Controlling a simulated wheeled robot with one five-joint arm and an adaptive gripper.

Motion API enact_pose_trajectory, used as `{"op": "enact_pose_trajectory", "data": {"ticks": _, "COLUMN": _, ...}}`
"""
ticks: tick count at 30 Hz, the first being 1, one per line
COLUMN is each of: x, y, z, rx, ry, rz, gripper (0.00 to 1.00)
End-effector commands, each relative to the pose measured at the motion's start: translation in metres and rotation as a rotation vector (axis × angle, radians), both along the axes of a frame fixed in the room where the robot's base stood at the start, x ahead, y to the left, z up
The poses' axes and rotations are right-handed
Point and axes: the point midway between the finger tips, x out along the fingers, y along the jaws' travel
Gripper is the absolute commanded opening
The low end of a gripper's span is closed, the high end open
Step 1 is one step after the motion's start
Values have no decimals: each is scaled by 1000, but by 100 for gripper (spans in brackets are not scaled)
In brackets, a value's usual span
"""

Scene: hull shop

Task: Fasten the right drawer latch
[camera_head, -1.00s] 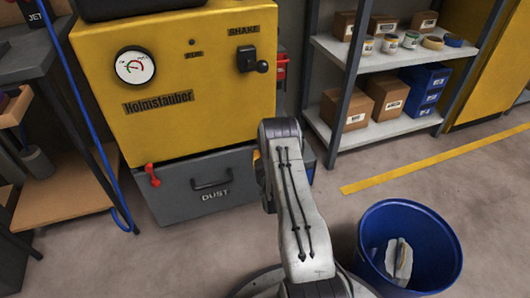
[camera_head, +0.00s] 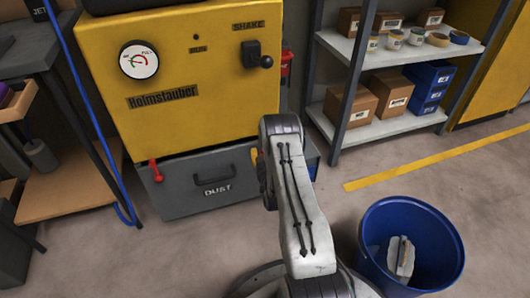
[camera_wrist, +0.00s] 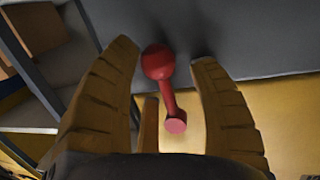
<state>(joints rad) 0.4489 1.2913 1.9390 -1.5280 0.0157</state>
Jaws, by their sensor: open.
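The grey drawer marked DUST (camera_head: 195,190) sits under the yellow machine (camera_head: 190,105) and looks shut. A red latch hangs at its left side (camera_head: 155,171). The right latch (camera_wrist: 167,95) shows in the wrist view as a red lever with a ball end over the grey drawer and a round end on the yellow panel. My gripper (camera_wrist: 165,57) is open, with one finger on each side of this latch near its ball. I cannot tell whether either finger touches it.
A blue bin (camera_head: 372,225) with pale scraps stands at the front right. A shelf rack (camera_head: 385,130) with boxes and tape rolls stands right of the machine. A workbench with a lower wooden shelf (camera_head: 75,190) and a blue hose (camera_head: 95,130) are at the left.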

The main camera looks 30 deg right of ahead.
Motion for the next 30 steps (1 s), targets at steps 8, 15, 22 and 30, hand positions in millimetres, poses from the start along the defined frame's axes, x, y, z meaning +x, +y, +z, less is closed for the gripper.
{"op": "enact_pose_trajectory", "data": {"ticks": 8, "x": -13, "y": 6, "z": 2, "rx": -1, "ry": 0, "rz": -1, "gripper": 54}}
{"op": "enact_pose_trajectory", "data": {"ticks": 15, "x": -44, "y": 21, "z": 7, "rx": 1, "ry": 2, "rz": 0, "gripper": 54}}
{"op": "enact_pose_trajectory", "data": {"ticks": 22, "x": -76, "y": 37, "z": 10, "rx": 2, "ry": 3, "rz": 2, "gripper": 54}}
{"op": "enact_pose_trajectory", "data": {"ticks": 30, "x": -100, "y": 50, "z": 14, "rx": 2, "ry": 2, "rz": 3, "gripper": 54}}
